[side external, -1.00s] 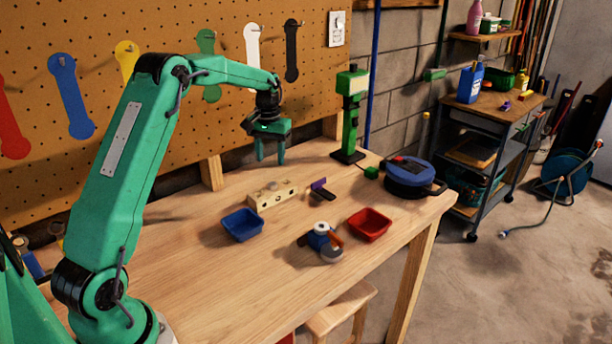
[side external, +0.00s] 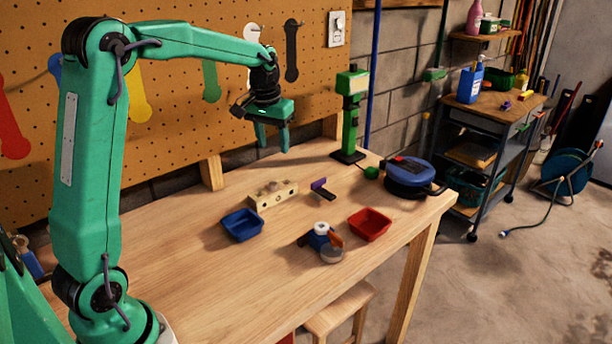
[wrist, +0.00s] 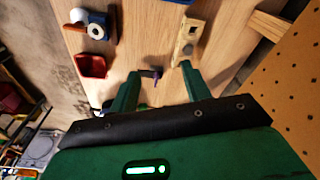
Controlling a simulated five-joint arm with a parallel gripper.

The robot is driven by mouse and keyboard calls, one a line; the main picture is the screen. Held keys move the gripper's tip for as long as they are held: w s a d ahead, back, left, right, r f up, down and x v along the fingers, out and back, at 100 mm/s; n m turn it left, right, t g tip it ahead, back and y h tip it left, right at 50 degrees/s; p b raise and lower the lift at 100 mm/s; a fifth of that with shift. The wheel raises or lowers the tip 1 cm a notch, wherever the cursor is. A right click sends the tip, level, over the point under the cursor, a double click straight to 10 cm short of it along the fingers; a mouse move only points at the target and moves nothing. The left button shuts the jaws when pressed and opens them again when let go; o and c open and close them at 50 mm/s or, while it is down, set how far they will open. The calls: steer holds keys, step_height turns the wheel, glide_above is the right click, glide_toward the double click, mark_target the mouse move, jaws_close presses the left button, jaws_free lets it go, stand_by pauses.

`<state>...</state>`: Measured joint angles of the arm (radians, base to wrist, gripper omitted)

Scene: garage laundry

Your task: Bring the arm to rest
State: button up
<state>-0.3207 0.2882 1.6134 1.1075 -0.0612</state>
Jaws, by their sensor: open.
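My green arm stands at the left of the side external view, its upper part upright and its forearm reaching right. My gripper (side external: 272,138) hangs above the back of the wooden table (side external: 190,262) with its fingers pointing down. The fingers are apart, and nothing shows between them. In the wrist view my gripper (wrist: 158,78) also shows two spread fingers, with the table beyond them. It is clear of the things on the table.
Below my gripper are a wooden block with holes (side external: 273,195), a purple-and-black item (side external: 321,189), a blue tray (side external: 242,225), a red tray (side external: 370,224) and a blue-and-white item (side external: 321,238). A green post (side external: 350,125) stands right. The pegboard (side external: 190,120) is behind.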

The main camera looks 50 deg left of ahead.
steer(key=s+d+r+m+t, duration=0.2)
steer(key=s+d+r, duration=0.3)
steer(key=s+d, duration=0.45)
steer(key=s+d+f+m+t, duration=0.1)
steer(key=s+d, duration=0.1)
steer(key=s, duration=0.5)
steer(key=s+d+f+m+t, duration=0.1)
steer(key=s+d, duration=0.2)
steer(key=s, duration=0.4)
steer(key=shift+d+f, duration=0.35)
